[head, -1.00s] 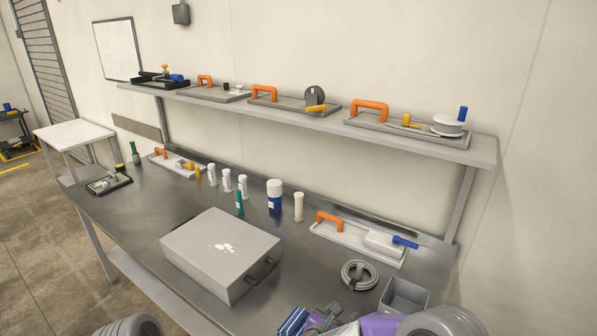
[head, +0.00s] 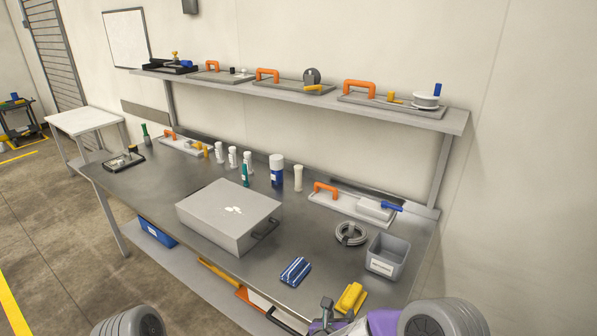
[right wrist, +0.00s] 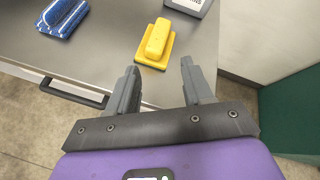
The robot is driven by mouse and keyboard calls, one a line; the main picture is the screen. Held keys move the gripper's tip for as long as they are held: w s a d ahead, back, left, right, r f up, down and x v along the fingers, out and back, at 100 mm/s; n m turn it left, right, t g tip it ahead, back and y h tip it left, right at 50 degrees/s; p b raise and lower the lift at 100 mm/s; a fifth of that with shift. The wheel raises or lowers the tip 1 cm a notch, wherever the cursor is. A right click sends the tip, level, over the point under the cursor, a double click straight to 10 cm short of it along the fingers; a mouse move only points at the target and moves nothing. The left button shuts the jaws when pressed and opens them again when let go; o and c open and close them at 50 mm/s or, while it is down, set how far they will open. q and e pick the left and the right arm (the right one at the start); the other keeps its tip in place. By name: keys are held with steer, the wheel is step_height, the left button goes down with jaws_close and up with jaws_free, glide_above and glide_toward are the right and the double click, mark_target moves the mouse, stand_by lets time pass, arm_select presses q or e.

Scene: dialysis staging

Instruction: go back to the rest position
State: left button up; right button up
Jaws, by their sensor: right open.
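My right gripper (right wrist: 157,85) is open and empty in the right wrist view, its two grey fingers apart near the table's front edge. In the head view the right gripper (head: 325,314) shows at the bottom, beside a yellow block-shaped tool (head: 351,297). The yellow tool (right wrist: 156,42) lies on the table beyond the fingertips in the right wrist view, apart from them. My left gripper does not show; only a grey rounded part of mine is at the bottom left of the head view.
A wall shelf (head: 290,96) with several trays runs behind.

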steer(key=s+f+n+g+y, duration=0.2)
steer(key=s+f+n+y, duration=0.15)
steer(key=f+n, duration=0.45)
steer(key=s+f+n+g+y, duration=0.2)
steer(key=s+f+n, duration=0.3)
steer(key=n, duration=0.4)
steer(key=s+a+f+n+g+y, duration=0.15)
steer(key=s+f+n+g, duration=0.3)
steer(key=s+n, duration=0.45)
steer(key=s+f+n+g+y, duration=0.3)
steer(key=s+f+n, duration=0.3)
steer(key=s+n, duration=0.25)
arm_select(q)
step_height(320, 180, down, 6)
steer(key=b, duration=0.6)
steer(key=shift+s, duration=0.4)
arm_select(e)
steer(key=shift+m+t, duration=0.35)
steer(key=shift+t, duration=0.1)
step_height(320, 180, down, 5)
steer(key=shift+d+f, duration=0.1)
